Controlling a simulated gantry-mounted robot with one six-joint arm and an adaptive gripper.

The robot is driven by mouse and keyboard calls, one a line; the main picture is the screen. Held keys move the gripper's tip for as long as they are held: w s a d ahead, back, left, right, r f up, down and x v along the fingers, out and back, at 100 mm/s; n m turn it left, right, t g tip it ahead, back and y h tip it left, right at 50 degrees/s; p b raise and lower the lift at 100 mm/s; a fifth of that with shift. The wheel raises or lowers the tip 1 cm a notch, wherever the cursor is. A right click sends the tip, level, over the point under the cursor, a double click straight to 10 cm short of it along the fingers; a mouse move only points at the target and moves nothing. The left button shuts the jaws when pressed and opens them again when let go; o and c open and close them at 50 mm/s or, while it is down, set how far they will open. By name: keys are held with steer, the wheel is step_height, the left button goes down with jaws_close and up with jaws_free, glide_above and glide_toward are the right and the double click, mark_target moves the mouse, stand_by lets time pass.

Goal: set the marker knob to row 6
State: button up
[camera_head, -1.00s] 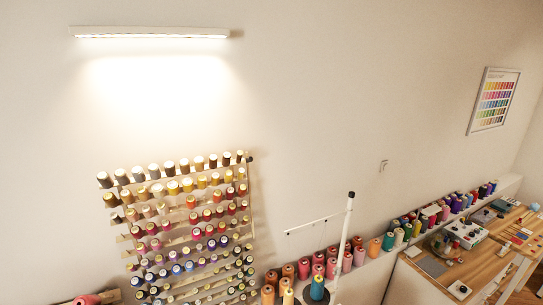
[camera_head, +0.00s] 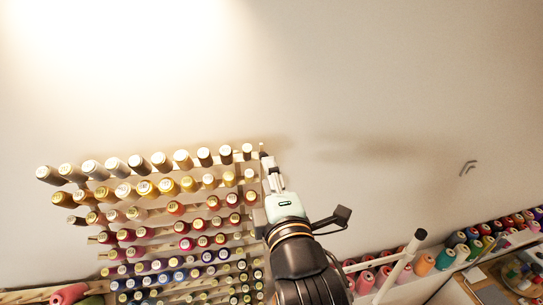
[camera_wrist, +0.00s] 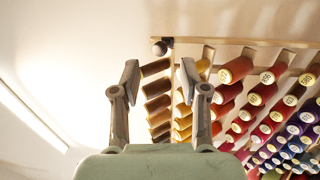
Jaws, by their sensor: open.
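A spool rack (camera_head: 262,203) hangs on the wall, with rows of thread spools going from grey and brown at the top to blue lower down. A dark round knob (camera_wrist: 160,47), which looks like the marker knob, is at the top end of the rack's side rail in the wrist view. In the head view a small dark knob (camera_head: 263,155) shows at the rack's top right corner, just beyond my gripper (camera_head: 268,168). In the wrist view my gripper (camera_wrist: 160,78) is open and empty, with the knob above and between its fingertips. My arm hides part of the rack's right side.
Several brown and yellow spools (camera_wrist: 157,88) show close behind and between the fingers. Bare wall (camera_head: 390,130) lies right of the rack. A white thread stand (camera_head: 403,262) and a shelf of cones (camera_head: 467,238) are at the lower right.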

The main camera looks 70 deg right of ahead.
steer(key=x, duration=0.5)
steer(key=shift+w+d+p, duration=0.2)
steer(key=shift+d+p, duration=0.1)
steer(key=shift+p, duration=0.05)
jaws_close()
